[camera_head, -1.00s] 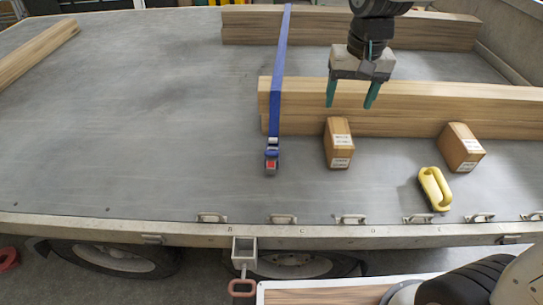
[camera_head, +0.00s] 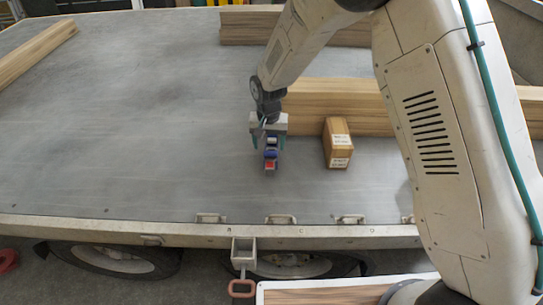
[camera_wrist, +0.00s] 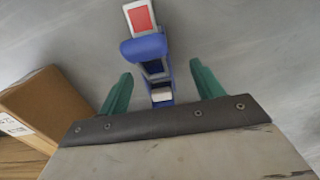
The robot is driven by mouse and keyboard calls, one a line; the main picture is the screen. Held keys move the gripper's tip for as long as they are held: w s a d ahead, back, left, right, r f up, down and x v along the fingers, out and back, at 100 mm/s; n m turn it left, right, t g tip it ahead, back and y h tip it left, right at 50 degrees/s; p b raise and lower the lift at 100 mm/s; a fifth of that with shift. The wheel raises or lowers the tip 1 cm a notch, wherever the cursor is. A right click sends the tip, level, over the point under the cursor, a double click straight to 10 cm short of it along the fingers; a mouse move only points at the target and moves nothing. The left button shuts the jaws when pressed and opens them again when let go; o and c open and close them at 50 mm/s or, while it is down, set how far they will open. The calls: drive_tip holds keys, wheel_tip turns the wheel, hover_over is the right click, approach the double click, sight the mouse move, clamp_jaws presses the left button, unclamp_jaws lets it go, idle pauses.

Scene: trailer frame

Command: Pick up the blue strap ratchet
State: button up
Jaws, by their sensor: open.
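The blue strap ratchet (camera_head: 271,155) lies on the grey trailer bed in front of the wooden beams. It has a blue body and a red label at its near end. In the wrist view the ratchet (camera_wrist: 150,50) lies in line with the gap between the fingers, its red-labelled end farthest from my gripper. My gripper (camera_head: 269,143) is over the ratchet, with its green fingers apart on either side. In the wrist view my gripper (camera_wrist: 158,85) is open. I cannot tell how deep the fingertips are. The blue strap across the beams is hidden behind my arm.
A brown box (camera_head: 338,143) stands just right of my gripper and also shows in the wrist view (camera_wrist: 50,105). Wooden beams (camera_head: 345,105) lie behind. Metal loops (camera_head: 280,219) line the trailer's front edge.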

sight(271, 159)
drive_tip(key=f, duration=0.5)
drive_tip(key=shift+d, duration=0.4)
drive_tip(key=c, duration=1.3)
drive_tip(key=shift+r, duration=0.2)
